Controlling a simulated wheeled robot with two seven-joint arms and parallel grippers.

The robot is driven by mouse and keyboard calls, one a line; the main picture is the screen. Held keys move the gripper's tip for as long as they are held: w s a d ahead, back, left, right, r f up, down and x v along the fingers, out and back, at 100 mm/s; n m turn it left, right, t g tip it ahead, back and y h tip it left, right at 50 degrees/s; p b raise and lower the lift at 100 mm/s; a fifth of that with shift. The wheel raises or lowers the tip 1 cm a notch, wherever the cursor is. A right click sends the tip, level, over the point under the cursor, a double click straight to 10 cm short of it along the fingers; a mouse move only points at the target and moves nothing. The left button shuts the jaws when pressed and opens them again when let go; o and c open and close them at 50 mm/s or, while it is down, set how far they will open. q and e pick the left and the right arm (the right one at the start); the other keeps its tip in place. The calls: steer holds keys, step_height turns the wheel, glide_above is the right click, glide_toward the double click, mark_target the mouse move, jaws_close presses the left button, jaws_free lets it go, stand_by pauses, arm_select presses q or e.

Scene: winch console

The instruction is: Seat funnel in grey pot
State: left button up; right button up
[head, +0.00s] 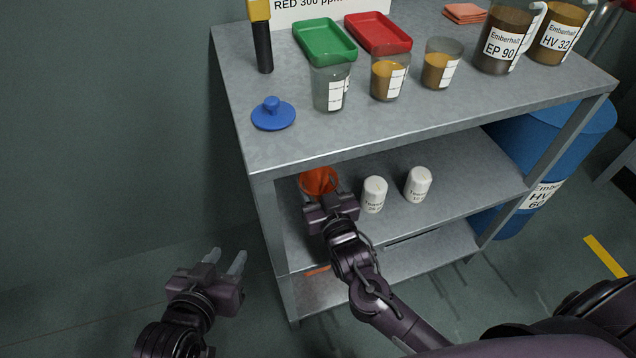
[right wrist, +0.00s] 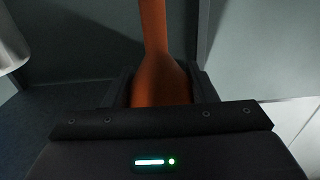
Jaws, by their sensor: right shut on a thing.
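An orange funnel (head: 316,180) is at the left end of the middle shelf, partly hidden by my right gripper (head: 322,193). That gripper is shut on it. In the right wrist view the funnel (right wrist: 160,75) sits between the jaws, its narrow part pointing up in the picture; whether it touches the shelf I cannot tell. A grey translucent pot (head: 331,88) with a white label stands on the top shelf near the green tray; it looks empty. My left gripper (head: 226,257) is open and empty, low beside the shelf's left side.
On the top shelf (head: 400,130) are a blue knobbed lid (head: 273,115), two amber-filled cups (head: 388,78), green (head: 324,42) and red (head: 377,34) trays and dark jugs (head: 503,42). White bottles (head: 374,194) stand right of the funnel. A shelf post (head: 275,230) is close left.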

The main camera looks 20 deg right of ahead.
steer(key=shift+f+b, duration=0.6)
steer(key=shift+f, duration=0.5)
steer(key=o, duration=1)
steer(key=shift+o, duration=0.2)
steer(key=shift+s, duration=0.1)
steer(key=s+p, duration=0.1)
steer(key=s, duration=0.6)
steer(key=shift+s+d, duration=0.15)
steer(key=shift+s, duration=0.15)
